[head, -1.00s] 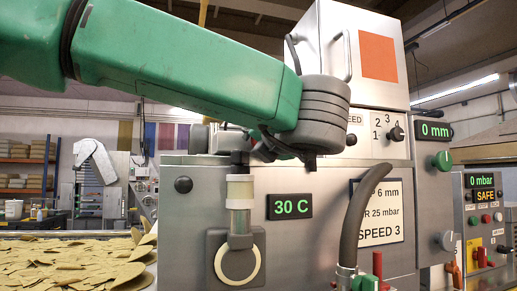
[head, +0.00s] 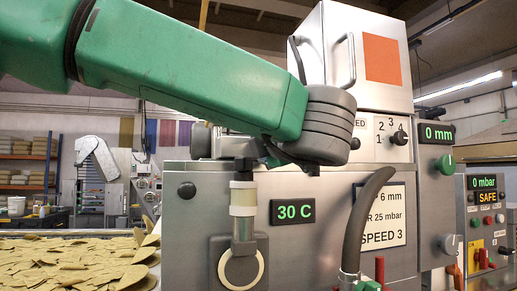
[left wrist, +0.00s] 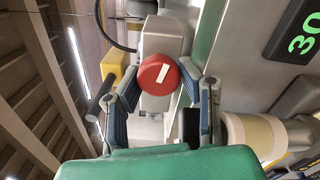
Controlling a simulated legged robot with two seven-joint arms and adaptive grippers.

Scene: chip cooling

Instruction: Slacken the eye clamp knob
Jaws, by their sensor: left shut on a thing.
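The eye clamp knob is a round red knob with a white bar (left wrist: 158,75), seen in the left wrist view. The bar is tilted, rising to the right. My left gripper (left wrist: 163,88) has one finger on each side of the knob and is shut on it. In the head view my green left arm reaches over the machine and its dark wrist hides the knob and fingertips. A sight tube with a pale band (head: 243,198) stands on the machine front below the wrist. My right gripper is not in view.
The steel machine (head: 190,235) fills the middle, with a 30 C display (head: 293,212) and a dark hose (head: 364,220) in front. A steel box with an orange panel (head: 382,60) stands above. A bed of chips (head: 70,262) lies at the left.

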